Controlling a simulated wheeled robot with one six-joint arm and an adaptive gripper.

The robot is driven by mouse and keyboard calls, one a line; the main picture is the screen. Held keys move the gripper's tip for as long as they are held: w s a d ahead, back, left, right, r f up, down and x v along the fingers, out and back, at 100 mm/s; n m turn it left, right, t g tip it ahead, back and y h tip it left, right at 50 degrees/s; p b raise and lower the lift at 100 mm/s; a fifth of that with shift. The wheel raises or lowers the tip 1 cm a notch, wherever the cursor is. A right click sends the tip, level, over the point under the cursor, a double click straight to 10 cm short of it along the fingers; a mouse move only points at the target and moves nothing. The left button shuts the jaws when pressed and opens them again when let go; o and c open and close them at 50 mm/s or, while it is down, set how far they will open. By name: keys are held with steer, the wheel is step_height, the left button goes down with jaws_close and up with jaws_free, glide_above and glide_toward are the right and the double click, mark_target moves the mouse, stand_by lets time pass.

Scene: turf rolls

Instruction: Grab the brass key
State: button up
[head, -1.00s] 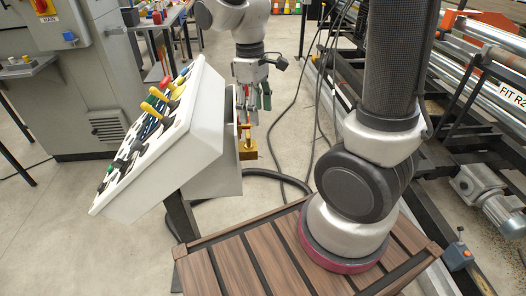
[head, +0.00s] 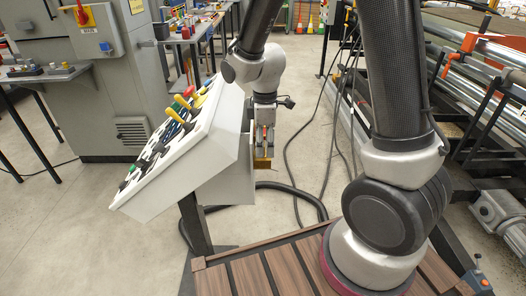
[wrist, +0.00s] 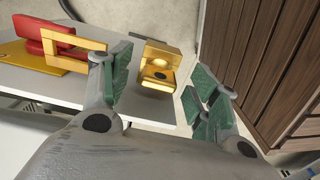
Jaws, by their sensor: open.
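A shiny brass piece (wrist: 156,68) with a dark round spot shows in the wrist view, at the side of the pale console. I cannot tell whether it is the brass key or a part that holds it. In the head view a brass piece (head: 262,163) shows just below my gripper (head: 264,138), at the console's right side, mostly hidden. My gripper (wrist: 160,82) is open in the wrist view, its green-padded fingers on either side of the brass piece. Contact cannot be made out.
The sloped console (head: 227,125) carries several coloured knobs and switches. In the wrist view a red handle (wrist: 38,35) and a yellow loop (wrist: 80,40) lie left of my gripper. A slatted wooden platform (head: 245,275) is below, and black cables (head: 320,150) run behind.

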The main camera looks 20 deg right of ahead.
steer(key=shift+f, duration=0.9)
steer(key=c, duration=1.1)
steer(key=shift+r, duration=0.1)
steer(key=shift+c, duration=0.2)
